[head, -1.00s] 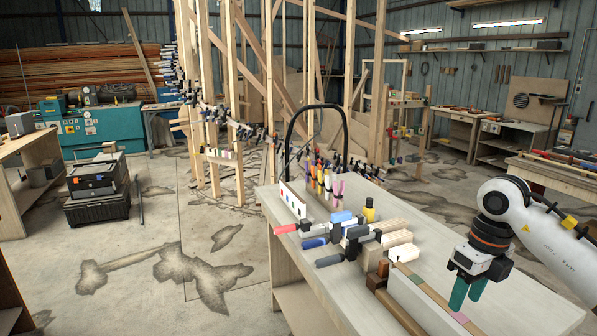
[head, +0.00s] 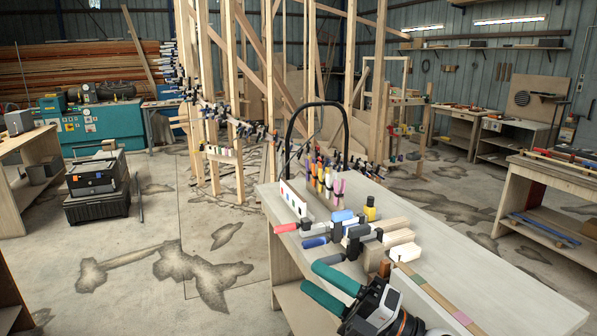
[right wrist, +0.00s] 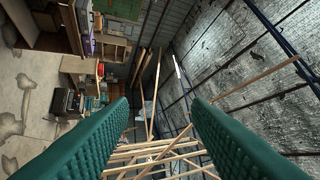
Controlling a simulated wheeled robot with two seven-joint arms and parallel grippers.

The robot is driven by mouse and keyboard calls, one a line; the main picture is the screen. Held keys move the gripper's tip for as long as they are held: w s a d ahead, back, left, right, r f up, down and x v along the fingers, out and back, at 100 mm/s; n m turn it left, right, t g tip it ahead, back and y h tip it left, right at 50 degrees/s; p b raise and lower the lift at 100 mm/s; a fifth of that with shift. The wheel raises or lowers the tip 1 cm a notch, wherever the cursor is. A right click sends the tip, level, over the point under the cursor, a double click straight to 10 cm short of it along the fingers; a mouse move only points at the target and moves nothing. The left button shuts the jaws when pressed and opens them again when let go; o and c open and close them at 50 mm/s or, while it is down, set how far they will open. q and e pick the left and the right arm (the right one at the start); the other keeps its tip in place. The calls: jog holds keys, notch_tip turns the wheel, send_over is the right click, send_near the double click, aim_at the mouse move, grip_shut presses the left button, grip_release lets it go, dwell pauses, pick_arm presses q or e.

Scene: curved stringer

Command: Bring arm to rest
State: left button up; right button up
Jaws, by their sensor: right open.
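My right gripper (head: 312,277) has teal fingers and is in the lower middle of the head view, at the near left edge of the workbench (head: 475,248). Its fingers point to the left and are spread apart with nothing between them. In the right wrist view the two fingers of the right gripper (right wrist: 155,102) stand wide apart, with only the distant room between them. The rest of my right arm is cut off by the bottom edge of the head view. My left gripper is in neither view.
Clamps (head: 335,230) with coloured handles and wooden blocks (head: 400,237) lie on the workbench just beyond the gripper. A black hoop (head: 347,115) rises behind them. A wooden frame (head: 231,90) stands further back. The right part of the bench top is clear.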

jog(key=w+d+f+m+t+h, duration=0.1)
jog(key=d+f+m+t+h, duration=0.2)
jog(key=d+m+t+h, duration=0.5)
jog(key=w+d+f+m+t+h, duration=0.1)
jog(key=d+f+m+t+h, duration=0.2)
jog(key=m+h, duration=0.65)
jog(key=s+d+f+m+g+h, duration=0.1)
jog(key=s+d+f+m+g, duration=0.1)
jog(key=f+m, duration=0.25)
jog(key=s+d+f+m+g+h, duration=0.1)
jog(key=d+f+m+g+h, duration=0.1)
jog(key=f+m+g, duration=0.3)
jog(key=s+d+f+m+g, duration=0.15)
jog(key=s+f+g, duration=0.35)
jog(key=s+f, duration=0.5)
jog(key=s+f+m+g, duration=0.2)
jog(key=s+f+g, duration=0.45)
jog(key=s, duration=0.65)
notch_tip(320, 180, down, 28)
jog(key=s, duration=0.1)
jog(key=s+d+f+b, duration=0.1)
jog(key=s+d+f, duration=0.2)
jog(key=s+f, duration=1.3)
jog(key=shift+g+b, duration=0.3)
jog(key=shift+g, duration=0.15)
